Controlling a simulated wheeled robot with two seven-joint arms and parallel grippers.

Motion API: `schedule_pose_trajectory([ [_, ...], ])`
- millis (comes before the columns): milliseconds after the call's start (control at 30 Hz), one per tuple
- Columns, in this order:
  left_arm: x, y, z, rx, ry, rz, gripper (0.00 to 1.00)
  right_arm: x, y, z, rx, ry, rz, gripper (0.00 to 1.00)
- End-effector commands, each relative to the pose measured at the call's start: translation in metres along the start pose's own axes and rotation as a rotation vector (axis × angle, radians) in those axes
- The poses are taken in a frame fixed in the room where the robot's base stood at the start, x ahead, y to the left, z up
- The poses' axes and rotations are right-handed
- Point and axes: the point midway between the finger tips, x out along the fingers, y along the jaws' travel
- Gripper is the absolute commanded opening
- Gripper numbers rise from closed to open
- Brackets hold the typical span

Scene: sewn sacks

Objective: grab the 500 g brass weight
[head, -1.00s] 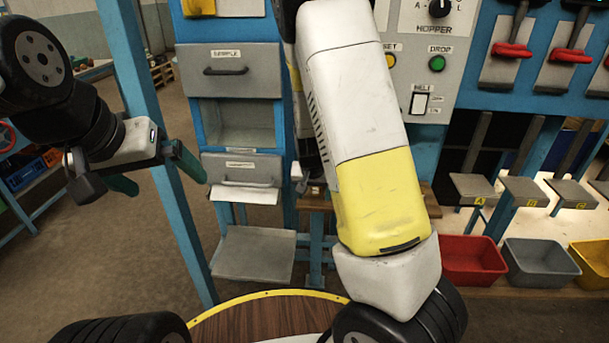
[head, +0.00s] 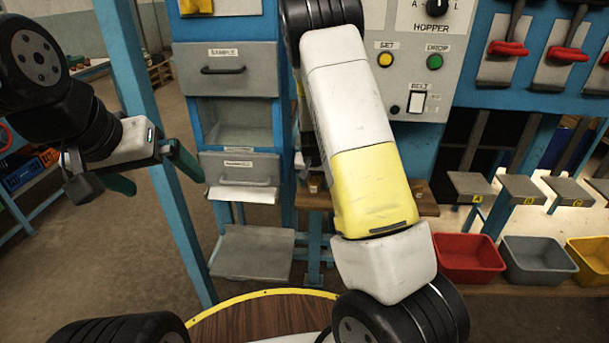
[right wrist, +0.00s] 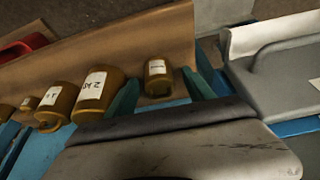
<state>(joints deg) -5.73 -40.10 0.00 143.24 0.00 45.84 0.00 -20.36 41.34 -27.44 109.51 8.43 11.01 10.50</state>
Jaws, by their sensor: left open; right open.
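In the right wrist view several brass weights stand in a row on a wooden shelf (right wrist: 130,45). A small weight (right wrist: 158,78) with a white label stands between the green fingers of my open right gripper (right wrist: 160,92); its print is too small to read, and I cannot tell whether the fingers touch it. To its left are a larger weight (right wrist: 95,92) that seems marked 2 KG, a middle one (right wrist: 56,105) and smaller ones. In the head view my own arm hides the right gripper. My left gripper (head: 153,174) is open and empty, at the left.
In the head view a blue cabinet with a sample drawer (head: 238,70) and a control panel (head: 415,65) stand behind my right arm. Red (head: 468,262) and grey (head: 540,270) bins stand at the right.

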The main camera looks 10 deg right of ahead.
Motion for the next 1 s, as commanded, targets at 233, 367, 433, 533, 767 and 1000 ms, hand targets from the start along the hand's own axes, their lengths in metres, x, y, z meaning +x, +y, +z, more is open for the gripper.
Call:
schedule_pose_trajectory([
  [233,0.0,0.0,0.0,0.0,0.0,0.0,1.0,-0.0005,0.0001,-0.0001,0.0,0.0,0.0,0.32],
  [367,0.0,0.0,0.0,0.0,0.0,0.0,1.0,-0.0006,0.0001,-0.0001,0.0,0.001,0.0,0.07],
  [433,0.0,0.0,0.0,0.0,0.0,0.0,1.0,-0.0006,0.0001,-0.0001,0.0,0.0,0.0,0.0],
  [533,0.0,0.0,0.0,0.0,0.0,0.0,1.0,-0.0006,0.0001,-0.0001,0.001,0.001,0.0,0.0],
  [767,0.0,0.0,0.0,0.0,0.0,0.0,1.0,-0.0012,0.0,-0.0012,0.001,0.003,-0.001,0.0],
  [1000,0.0,0.0,0.0,0.0,0.0,0.0,1.0,-0.0099,-0.0001,-0.0054,0.002,0.005,-0.001,0.0],
])
